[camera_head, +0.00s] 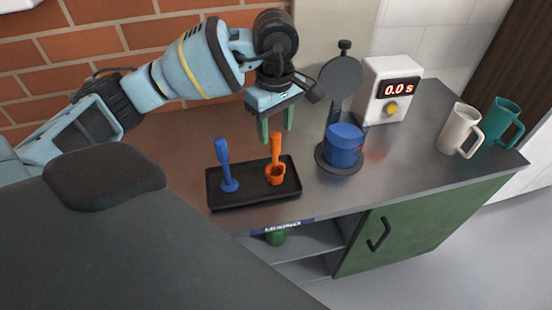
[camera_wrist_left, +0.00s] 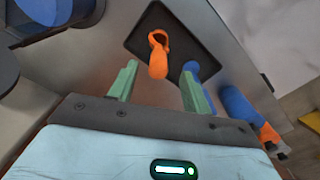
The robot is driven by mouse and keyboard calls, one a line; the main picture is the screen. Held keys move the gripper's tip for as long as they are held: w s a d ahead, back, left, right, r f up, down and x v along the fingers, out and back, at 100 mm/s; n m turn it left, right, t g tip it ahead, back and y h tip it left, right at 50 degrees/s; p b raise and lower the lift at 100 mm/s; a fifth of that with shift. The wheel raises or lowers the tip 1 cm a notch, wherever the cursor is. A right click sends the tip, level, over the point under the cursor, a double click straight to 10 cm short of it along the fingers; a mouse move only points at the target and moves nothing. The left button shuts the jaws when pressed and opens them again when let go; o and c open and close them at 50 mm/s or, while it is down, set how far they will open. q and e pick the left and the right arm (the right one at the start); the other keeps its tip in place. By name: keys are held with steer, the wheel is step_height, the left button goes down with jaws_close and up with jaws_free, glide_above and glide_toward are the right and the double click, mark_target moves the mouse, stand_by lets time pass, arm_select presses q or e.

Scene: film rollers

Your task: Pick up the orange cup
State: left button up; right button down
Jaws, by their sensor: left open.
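The orange cup (camera_head: 275,174) is small, with a long handle pointing up, and stands on the right half of a black tray (camera_head: 234,201). In the left wrist view the cup (camera_wrist_left: 158,62) lies between and beyond the fingertips, its handle toward me. My left gripper (camera_head: 277,137) is open, with its green fingers pointing down above and around the top of the handle. From these views I cannot tell whether either finger touches it. My right gripper is not in view.
A blue long-handled tool (camera_head: 226,170) stands on the tray's left half. Right of the tray are a blue container on a dark stand (camera_head: 343,146), a white timer reading 0.0 s (camera_head: 391,90), a white mug (camera_head: 460,128) and a teal mug (camera_head: 503,122). The metal counter's front right is clear.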

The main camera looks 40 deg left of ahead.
mark_target(275, 147)
arm_select(q)
steer(key=shift+f, duration=1.1)
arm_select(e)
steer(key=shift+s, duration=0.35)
arm_select(q)
step_height(275, 147, down, 5)
steer(key=shift+w+a+r, duration=0.1)
steer(key=shift+w+a, duration=0.05)
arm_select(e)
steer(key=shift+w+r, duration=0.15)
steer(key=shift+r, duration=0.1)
arm_select(q)
steer(key=shift+c, duration=1)
steer(key=c, duration=0.8)
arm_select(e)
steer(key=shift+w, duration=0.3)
